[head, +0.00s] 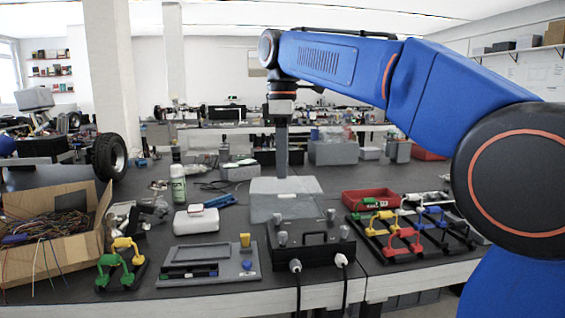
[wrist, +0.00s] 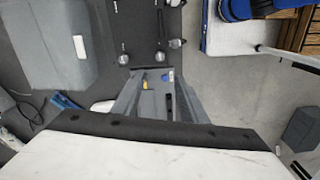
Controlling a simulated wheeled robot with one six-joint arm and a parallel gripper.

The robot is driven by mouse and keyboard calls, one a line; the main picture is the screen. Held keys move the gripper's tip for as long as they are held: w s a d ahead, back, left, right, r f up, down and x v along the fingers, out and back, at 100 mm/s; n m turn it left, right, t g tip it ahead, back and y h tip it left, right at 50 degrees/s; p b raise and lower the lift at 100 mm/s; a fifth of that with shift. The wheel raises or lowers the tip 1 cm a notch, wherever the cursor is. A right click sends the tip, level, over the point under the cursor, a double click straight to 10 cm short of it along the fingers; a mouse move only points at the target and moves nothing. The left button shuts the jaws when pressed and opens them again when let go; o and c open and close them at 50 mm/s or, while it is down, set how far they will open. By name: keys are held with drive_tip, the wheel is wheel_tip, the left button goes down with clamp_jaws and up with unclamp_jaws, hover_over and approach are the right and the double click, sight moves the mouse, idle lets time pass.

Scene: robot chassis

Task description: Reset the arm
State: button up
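My blue arm reaches in from the right of the head view, and its wrist bends down near the middle. My gripper (head: 282,174) hangs straight down over the workbench (head: 345,265), seen edge-on there. In the wrist view my gripper (wrist: 157,82) shows two grey fingers standing apart with nothing held between them. I cannot tell the exact height of the fingertips above the bench.
A black box with knobs (head: 310,245), a grey tray (head: 208,266), a cardboard box of wires (head: 60,262), a red bin (head: 371,199) and a rack of coloured clamps (head: 405,243) stand on the bench. A spray can (head: 178,185) stands upright at left.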

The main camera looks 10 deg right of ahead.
drive_tip(key=s+d+f+m+t, duration=0.1)
drive_tip(key=s+d+f+m, duration=0.4)
drive_tip(key=s+f, duration=0.4)
drive_tip(key=s+d+f+m+t, duration=0.2)
drive_tip(key=s+d+f+m, duration=0.3)
drive_tip(key=s+d+f, duration=0.2)
drive_tip(key=s+d+f+m+t, duration=0.1)
drive_tip(key=s+d+f+m, duration=0.4)
drive_tip(key=s+f, duration=0.6)
wheel_tip(320, 180, down, 4)
drive_tip(key=shift+d+f+t, duration=0.1)
drive_tip(key=shift+d+t, duration=0.3)
drive_tip(key=shift+d, duration=0.1)
drive_tip(key=shift+s, duration=0.1)
